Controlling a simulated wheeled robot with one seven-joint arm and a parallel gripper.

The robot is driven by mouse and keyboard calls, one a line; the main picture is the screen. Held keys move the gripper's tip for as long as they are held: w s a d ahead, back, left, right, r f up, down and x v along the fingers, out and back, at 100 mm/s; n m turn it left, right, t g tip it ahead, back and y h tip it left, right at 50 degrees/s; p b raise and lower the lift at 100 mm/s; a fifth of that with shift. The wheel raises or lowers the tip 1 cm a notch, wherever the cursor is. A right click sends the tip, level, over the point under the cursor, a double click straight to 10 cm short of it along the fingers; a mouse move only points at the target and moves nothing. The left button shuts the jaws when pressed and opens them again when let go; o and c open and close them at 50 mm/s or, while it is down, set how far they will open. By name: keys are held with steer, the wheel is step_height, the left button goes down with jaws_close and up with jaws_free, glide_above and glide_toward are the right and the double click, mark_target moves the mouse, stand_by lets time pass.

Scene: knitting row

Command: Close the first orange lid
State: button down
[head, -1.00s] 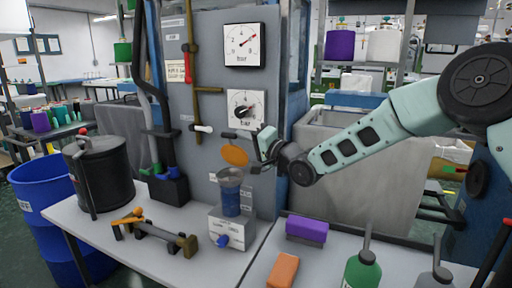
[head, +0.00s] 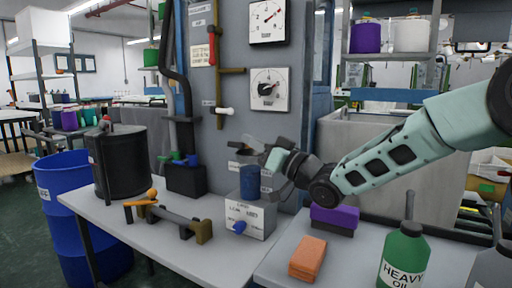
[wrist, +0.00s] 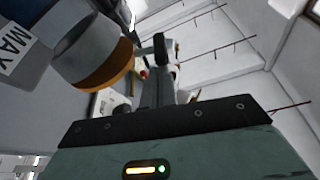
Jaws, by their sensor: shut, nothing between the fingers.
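The blue hopper (head: 249,184) stands on a white machine (head: 250,216) at the back of the left bench. In the wrist view its "MAX" label and grey collar (wrist: 88,50) show at the upper left. The orange lid (wrist: 107,73) shows there as a band along the collar's rim and looks laid flat against it. In the head view the lid is hidden behind my gripper. My gripper (head: 248,144) is shut and empty, just above the hopper; its fingers also show in the wrist view (wrist: 163,47), beside the lid. I cannot tell whether they touch it.
A grey panel with two gauges (head: 268,88) and a red-handled pipe (head: 213,45) rises behind. A black pot (head: 120,165) and a bracket with an orange knob (head: 151,193) stand left. A purple block (head: 335,216), orange block (head: 307,258) and green bottle (head: 404,252) are right.

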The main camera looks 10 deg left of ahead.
steer(key=shift+s+a+f+n+g+y+b, duration=0.15)
steer(key=shift+f+n+g+b, duration=0.3)
steer(key=shift+f+n+b, duration=0.4)
steer(key=shift+s+f+n+g+y+b, duration=0.15)
steer(key=shift+f+n+g+b, duration=0.35)
steer(key=shift+n, duration=0.65)
steer(key=shift+f, duration=0.1)
